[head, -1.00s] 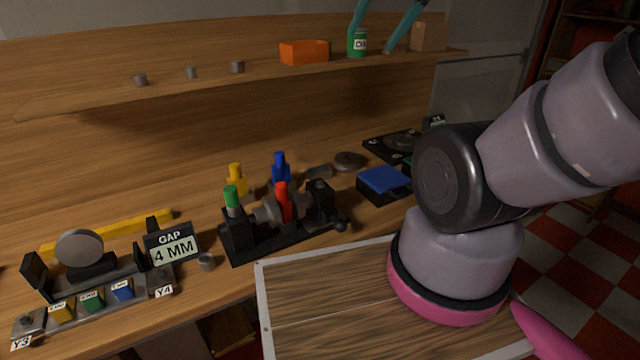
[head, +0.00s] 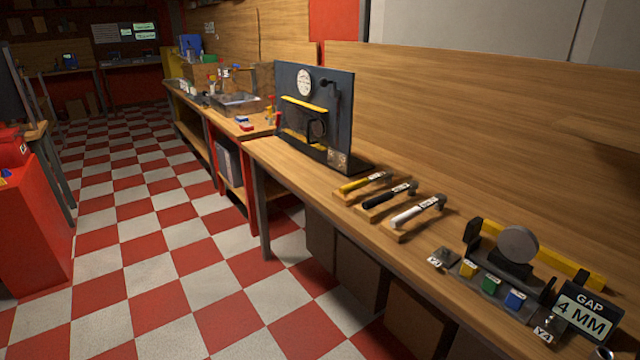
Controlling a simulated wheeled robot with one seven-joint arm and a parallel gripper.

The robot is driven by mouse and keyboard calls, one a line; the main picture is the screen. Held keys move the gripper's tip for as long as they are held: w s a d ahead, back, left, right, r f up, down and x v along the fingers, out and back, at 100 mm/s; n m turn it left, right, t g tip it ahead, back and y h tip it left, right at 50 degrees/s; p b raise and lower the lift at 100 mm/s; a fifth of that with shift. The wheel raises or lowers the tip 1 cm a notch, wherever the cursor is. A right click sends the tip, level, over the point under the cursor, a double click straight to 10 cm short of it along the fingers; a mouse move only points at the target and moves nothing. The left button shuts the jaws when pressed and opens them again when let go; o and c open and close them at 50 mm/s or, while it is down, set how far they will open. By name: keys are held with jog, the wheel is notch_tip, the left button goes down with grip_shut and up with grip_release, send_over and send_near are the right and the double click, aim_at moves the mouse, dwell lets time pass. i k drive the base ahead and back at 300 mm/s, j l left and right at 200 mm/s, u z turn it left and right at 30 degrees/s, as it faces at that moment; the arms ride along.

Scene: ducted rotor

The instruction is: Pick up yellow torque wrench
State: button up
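The yellow torque wrench (head: 362,182) lies on the wooden workbench in the head view, right of centre. It is the farthest of a row of three wrenches, each on a small wooden rest. Its yellow handle points left and its dark head with a small label points right. A black-handled wrench (head: 388,195) and a white-handled wrench (head: 417,212) lie nearer in the same row. My gripper and arm are not in this view.
A dark upright panel (head: 340,100) with a dial stands just behind the yellow wrench. A fixture with a "GAP 4 MM" sign (head: 588,315) stands at the near right. The checkered floor (head: 170,250) left of the bench is open. A red cabinet (head: 32,225) stands at far left.

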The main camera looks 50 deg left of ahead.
aim_at(388, 173)
jog(key=u, duration=1.75)
jog(key=i+j+z, duration=0.2)
jog(key=z, duration=0.2)
jog(key=i+j+z, duration=0.1)
jog(key=j+z, duration=0.3)
jog(key=i+j+z, duration=0.1)
jog(key=j, duration=0.45)
jog(key=i+j+z, duration=0.1)
jog(key=j, duration=0.5)
jog(key=i+j+z, duration=0.1)
jog(key=j, duration=0.45)
jog(key=i+j+z, duration=0.1)
jog(key=j, duration=0.5)
jog(key=i+j, duration=0.1)
jog(key=j, duration=0.4)
jog(key=i+j, duration=0.1)
jog(key=j, duration=0.4)
jog(key=i+j, duration=0.15)
jog(key=j, duration=0.35)
